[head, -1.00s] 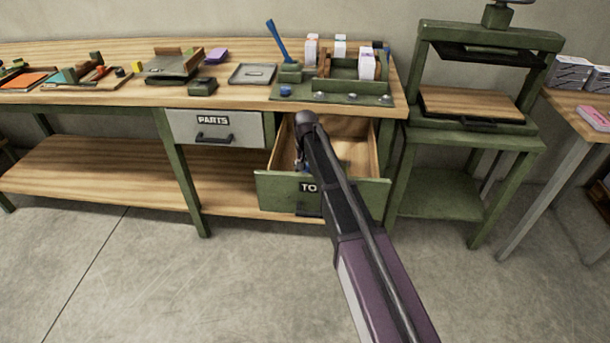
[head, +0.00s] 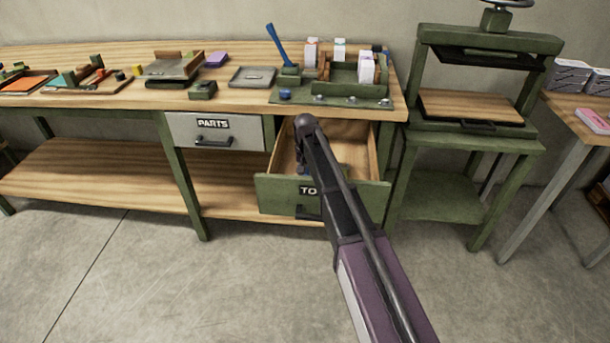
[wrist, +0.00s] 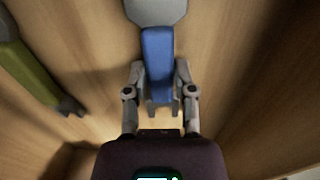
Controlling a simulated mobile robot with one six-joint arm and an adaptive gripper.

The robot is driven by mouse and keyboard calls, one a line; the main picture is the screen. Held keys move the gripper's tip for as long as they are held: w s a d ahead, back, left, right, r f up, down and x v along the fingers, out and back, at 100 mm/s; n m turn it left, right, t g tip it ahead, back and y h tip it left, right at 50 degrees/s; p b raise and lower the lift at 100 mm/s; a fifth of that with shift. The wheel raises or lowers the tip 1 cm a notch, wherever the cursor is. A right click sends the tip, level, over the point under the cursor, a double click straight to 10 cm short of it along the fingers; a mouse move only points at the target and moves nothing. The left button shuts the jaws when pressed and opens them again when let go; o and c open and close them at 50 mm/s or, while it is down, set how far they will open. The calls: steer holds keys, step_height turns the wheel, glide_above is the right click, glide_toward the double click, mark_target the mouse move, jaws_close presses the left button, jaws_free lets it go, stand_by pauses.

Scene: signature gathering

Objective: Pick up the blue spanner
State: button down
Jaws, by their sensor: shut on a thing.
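The blue spanner (wrist: 158,55) shows in the wrist view, with a blue handle and a grey end at the top of the picture. My gripper (wrist: 163,105) is shut on the blue handle, one finger on each side. The spanner is over the wooden floor of the open green drawer (head: 280,190); I cannot tell whether it still touches that floor. In the head view my arm reaches into this drawer and hides most of the gripper and the spanner.
A green-handled tool (wrist: 25,70) lies in the drawer at the left of the wrist view. The drawer walls stand close around my gripper. The grey PARTS drawer (head: 235,128) is shut. The workbench top (head: 130,97) above holds trays and blocks. A green press (head: 480,110) stands at right.

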step_height(320, 180, up, 10)
steer(key=p, duration=1)
steer(key=shift+r, duration=0.1)
stand_by(0.8)
step_height(320, 180, up, 25)
steer(key=p, duration=2.5)
steer(key=shift+r+p, duration=0.2)
steer(key=shift+p, duration=0.15)
